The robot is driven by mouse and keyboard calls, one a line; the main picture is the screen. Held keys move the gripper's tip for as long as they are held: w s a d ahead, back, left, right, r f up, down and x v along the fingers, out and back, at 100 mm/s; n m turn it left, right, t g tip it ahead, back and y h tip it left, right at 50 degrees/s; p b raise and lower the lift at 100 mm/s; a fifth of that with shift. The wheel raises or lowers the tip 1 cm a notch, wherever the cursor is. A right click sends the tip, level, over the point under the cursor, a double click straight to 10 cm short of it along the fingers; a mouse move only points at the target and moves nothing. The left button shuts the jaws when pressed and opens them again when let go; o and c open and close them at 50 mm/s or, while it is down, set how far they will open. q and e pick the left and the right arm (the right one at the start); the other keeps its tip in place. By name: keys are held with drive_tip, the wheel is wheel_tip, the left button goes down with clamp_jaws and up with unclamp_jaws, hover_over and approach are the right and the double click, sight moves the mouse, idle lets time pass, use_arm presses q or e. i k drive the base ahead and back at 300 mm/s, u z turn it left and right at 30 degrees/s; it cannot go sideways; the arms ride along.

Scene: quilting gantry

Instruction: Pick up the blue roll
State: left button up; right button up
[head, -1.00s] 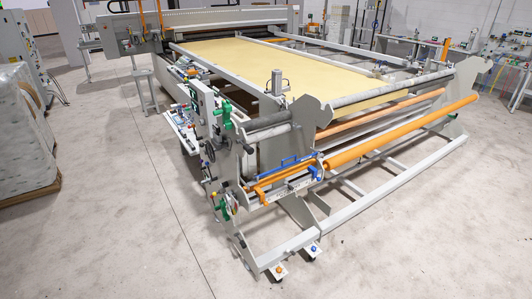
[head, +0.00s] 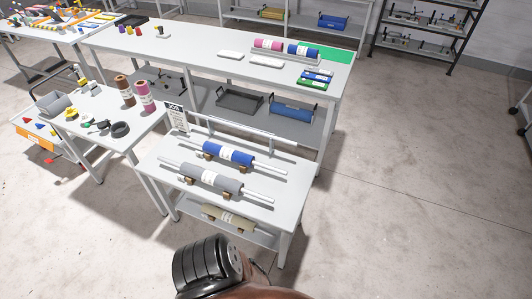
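A blue roll (head: 228,153) with a white label lies on a light bar, on brown cradles, on the low white table (head: 270,213) in front of me. A grey roll (head: 211,175) on a similar bar lies nearer, beside it. Another blue roll (head: 303,49) lies next to a pink roll (head: 268,44) on the long white bench behind. A blue item (head: 291,112), perhaps a roll, sits in a tray on that bench's lower shelf. Neither gripper is in view.
A beige roll (head: 228,216) lies on the low table's lower shelf. A sign (head: 175,117) and a rail stand at its back. A side table (head: 95,109) with brown and pink upright rolls stands left. The floor to the right (head: 420,180) is clear.

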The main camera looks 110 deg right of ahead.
sight(225, 153)
drive_tip(key=z, duration=3.3)
drive_tip(key=k, duration=1.25)
drive_tip(key=u, duration=0.7)
drive_tip(key=i, duration=1)
drive_tip(key=u, duration=0.4)
drive_tip(key=i, duration=0.85)
drive_tip(key=z, duration=0.75)
drive_tip(key=i, duration=0.65)
drive_tip(key=z, duration=0.8)
